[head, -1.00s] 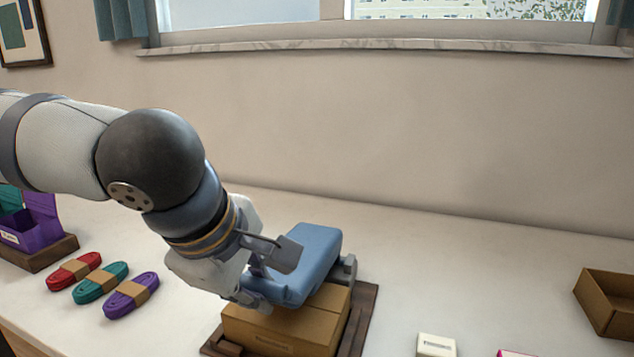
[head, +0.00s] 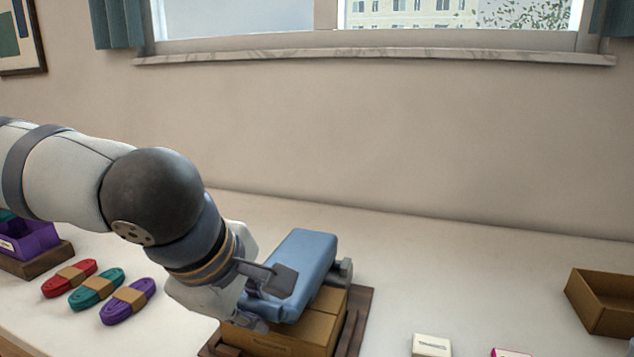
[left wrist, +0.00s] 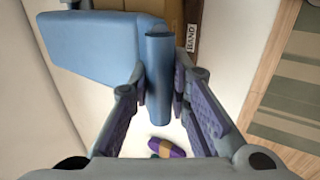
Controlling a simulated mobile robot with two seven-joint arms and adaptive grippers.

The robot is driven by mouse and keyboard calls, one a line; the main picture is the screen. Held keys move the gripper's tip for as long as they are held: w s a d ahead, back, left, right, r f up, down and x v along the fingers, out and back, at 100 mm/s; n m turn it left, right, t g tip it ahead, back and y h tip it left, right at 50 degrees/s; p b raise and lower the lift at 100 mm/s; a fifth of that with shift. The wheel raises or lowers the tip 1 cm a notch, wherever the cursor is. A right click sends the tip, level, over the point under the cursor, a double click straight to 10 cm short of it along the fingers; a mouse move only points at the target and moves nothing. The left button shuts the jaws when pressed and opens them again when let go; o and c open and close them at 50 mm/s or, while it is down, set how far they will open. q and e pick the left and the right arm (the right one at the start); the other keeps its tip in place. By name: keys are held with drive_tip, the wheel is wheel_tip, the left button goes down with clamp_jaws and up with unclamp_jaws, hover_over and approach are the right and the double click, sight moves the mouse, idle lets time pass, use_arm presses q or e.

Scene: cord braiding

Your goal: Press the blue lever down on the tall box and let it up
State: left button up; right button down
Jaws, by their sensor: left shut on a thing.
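The blue lever (head: 302,266) is a broad padded arm on top of the tan box (head: 322,318), hinged at a grey bracket at its back right. Its front end tilts down close over the box top. My left gripper (head: 256,314) is at the lever's front left end. In the left wrist view my left gripper (left wrist: 160,98) has its two fingers shut on the lever's blue round handle bar (left wrist: 160,70). In the head view the fingertips are partly hidden behind the wrist. My right gripper is not in view.
The box stands on a dark wooden base (head: 360,305). Red (head: 69,278), teal (head: 96,288) and purple (head: 128,301) cord bundles lie to its left, near a purple bin (head: 30,240). A small white box (head: 431,345) and an open brown tray (head: 598,302) stand to its right.

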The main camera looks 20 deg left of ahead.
use_arm(q)
drive_tip(key=shift+w+f, duration=0.1)
drive_tip(key=shift+f, duration=1)
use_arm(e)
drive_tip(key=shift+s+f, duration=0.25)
use_arm(q)
drive_tip(key=o, duration=2)
drive_tip(key=shift+w, duration=0.1)
drive_tip(key=shift+c, duration=0.2)
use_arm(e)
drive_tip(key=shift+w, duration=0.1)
